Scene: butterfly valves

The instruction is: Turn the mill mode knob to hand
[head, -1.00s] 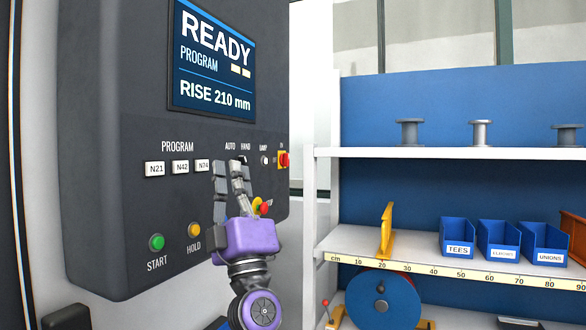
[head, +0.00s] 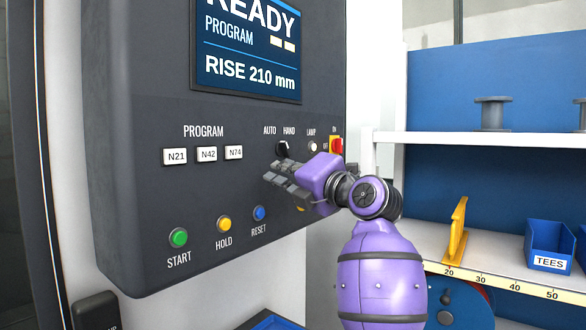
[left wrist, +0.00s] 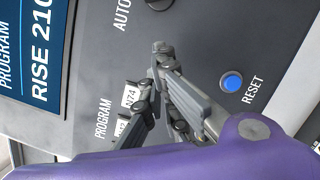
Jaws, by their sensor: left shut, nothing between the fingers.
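The mill mode knob (head: 282,148) is a small black knob on the dark control panel, under the AUTO and HAND labels. I cannot tell clearly which label it points to. In the left wrist view part of the knob (left wrist: 158,4) shows at the top edge, by the AUTO label. My left gripper (head: 270,172) is shut and empty, its fingertips just below the knob and apart from it as far as I can see. In the left wrist view its fingers (left wrist: 150,72) lie over the panel between the N74 key and the RESET button. My right gripper is not in view.
Program keys N21, N42 and N74 (head: 234,153) are left of the gripper. The green START (head: 178,238), yellow HOLD (head: 224,224) and blue RESET (head: 259,213) buttons are below. A lamp button (head: 312,146) and a red-yellow switch (head: 336,146) are right of the knob. Shelves (head: 480,138) stand at right.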

